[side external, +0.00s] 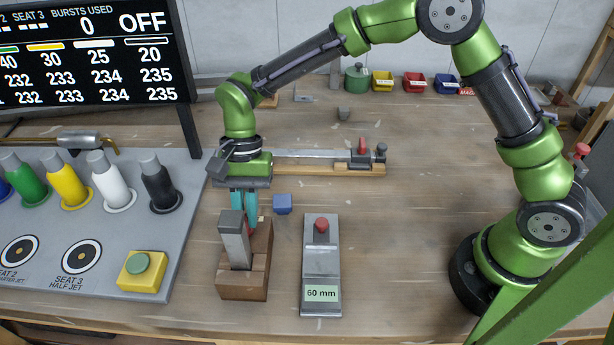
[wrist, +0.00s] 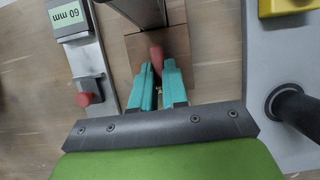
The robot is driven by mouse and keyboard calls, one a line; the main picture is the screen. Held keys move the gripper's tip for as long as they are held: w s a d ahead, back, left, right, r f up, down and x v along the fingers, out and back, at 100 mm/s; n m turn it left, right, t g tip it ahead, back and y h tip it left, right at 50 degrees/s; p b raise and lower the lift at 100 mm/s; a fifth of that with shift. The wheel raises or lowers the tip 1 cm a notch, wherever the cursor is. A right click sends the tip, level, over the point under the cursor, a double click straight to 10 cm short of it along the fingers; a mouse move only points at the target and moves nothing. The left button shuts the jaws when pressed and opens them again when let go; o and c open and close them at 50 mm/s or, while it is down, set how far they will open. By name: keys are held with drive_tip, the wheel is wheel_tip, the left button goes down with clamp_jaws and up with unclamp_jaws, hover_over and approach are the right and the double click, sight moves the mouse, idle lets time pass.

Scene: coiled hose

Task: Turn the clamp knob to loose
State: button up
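My gripper (side external: 243,218) points down over a wooden block (side external: 243,292) that carries a tilted grey metal piece (side external: 234,243). In the wrist view its two teal fingers (wrist: 157,68) stand a small gap apart. A red knob or lever (wrist: 157,53) on the block lies between and just past the fingertips. I cannot tell if the fingers press on it. Nothing is labelled as the clamp knob or marked loose. Another red knob (side external: 321,228) stands on the 60 mm metal gauge (side external: 320,262), also in the wrist view (wrist: 84,98).
A grey panel with coloured nozzles (side external: 112,182) and a yellow button box (side external: 142,270) stands left. A small blue block (side external: 283,204) lies near the fingers. A rail with a red knob (side external: 362,145) lies behind. Table right of the gauge is clear.

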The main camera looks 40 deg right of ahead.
clamp_jaws()
drive_tip(key=shift+w+n, duration=0.1)
drive_tip(key=shift+n, duration=0.2)
drive_tip(key=n, duration=0.2)
drive_tip(key=n+h, duration=0.1)
drive_tip(key=n, duration=0.1)
drive_tip(key=n+g+h, duration=0.1)
drive_tip(key=n, duration=0.1)
drive_tip(key=shift+w+a, duration=0.2)
drive_tip(key=shift+a, duration=0.2)
drive_tip(key=n, duration=0.1)
drive_tip(key=n+h, duration=0.1)
drive_tip(key=n, duration=0.1)
drive_tip(key=n+h, duration=0.1)
drive_tip(key=shift+a+n, duration=0.25)
drive_tip(key=shift+n, duration=0.05)
drive_tip(key=shift+a+n+h, duration=0.2)
drive_tip(key=shift+n+h, duration=0.5)
drive_tip(key=shift+n, duration=1.1)
drive_tip(key=o, duration=0.6)
unclamp_jaws()
drive_tip(key=shift+s, duration=0.1)
